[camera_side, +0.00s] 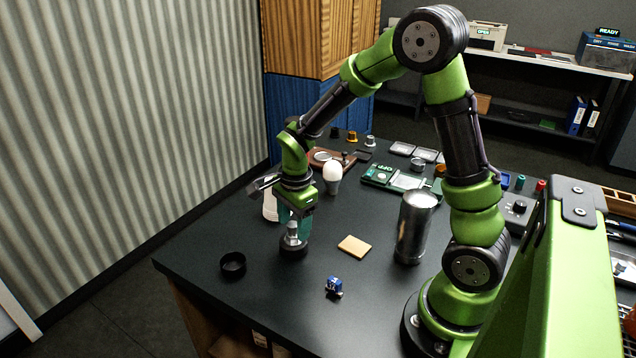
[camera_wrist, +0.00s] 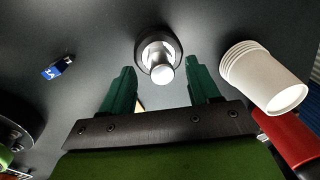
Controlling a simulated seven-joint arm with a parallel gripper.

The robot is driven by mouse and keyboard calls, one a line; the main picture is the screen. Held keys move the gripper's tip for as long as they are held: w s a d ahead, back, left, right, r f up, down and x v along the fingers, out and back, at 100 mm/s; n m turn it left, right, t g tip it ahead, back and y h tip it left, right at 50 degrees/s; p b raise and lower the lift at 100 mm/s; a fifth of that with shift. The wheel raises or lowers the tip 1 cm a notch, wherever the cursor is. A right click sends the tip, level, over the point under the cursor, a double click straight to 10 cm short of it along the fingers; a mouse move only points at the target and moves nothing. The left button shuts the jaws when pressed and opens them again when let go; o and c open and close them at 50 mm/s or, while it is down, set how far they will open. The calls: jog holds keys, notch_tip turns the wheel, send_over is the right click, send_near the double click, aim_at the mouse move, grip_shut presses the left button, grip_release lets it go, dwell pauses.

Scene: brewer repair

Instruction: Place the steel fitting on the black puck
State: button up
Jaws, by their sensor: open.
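The steel fitting (camera_side: 292,231) stands upright on the black puck (camera_side: 293,249) in the side view, under my gripper. In the wrist view the fitting (camera_wrist: 160,70) points toward the camera, with the round dark puck (camera_wrist: 177,41) around its foot. My gripper (camera_wrist: 160,66) is open. Its two green fingers lie on either side of the fitting's upper part, with a visible gap on each side. In the side view my gripper (camera_side: 294,216) points down over the fitting, and its fingers partly hide the fitting's top.
A black ring-shaped dish (camera_side: 232,264), a small blue part (camera_side: 333,285), a tan pad (camera_side: 354,246) and a tall steel cylinder (camera_side: 414,228) are on the black table. The front table area is mostly clear.

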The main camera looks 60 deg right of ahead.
notch_tip(320, 180, up, 10)
jog(key=s, duration=0.1)
jog(key=s+a+r+n+t+y, duration=0.1)
jog(key=s+a+r+n+t, duration=0.2)
jog(key=s+n, duration=0.3)
jog(key=s+a+r+n+t+y, duration=0.1)
jog(key=s+a+r+n+t, duration=0.2)
jog(key=n, duration=0.8)
jog(key=s+a+r, duration=0.2)
jog(key=s, duration=0.1)
jog(key=shift+a+n, duration=0.15)
jog(key=shift+n, duration=0.15)
jog(key=shift+r, duration=0.1)
